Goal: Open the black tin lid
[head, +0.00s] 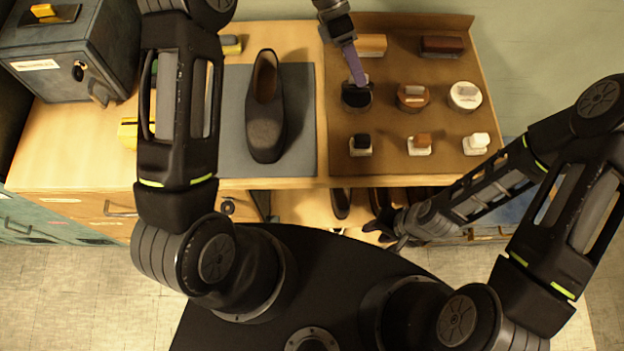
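The black tin (356,98) stands on the brown tray, at the left end of a row of three round tins. My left gripper (342,32) comes in from the top edge above it. A purple bar (354,62) runs down from this gripper to the back of the tin's top. I cannot tell whether the bar is a finger or a held thing, or whether it touches the lid. The bar hides part of the lid. My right gripper (381,226) is low, in front of the counter, with its fingers apart and seemingly empty.
A brown tin (412,96) and a white tin (465,96) stand to the right on the tray (451,168). Brushes (442,46) lie behind and small blocks (360,145) in front. A dark shoe (265,115) rests on a grey mat (235,140) at left.

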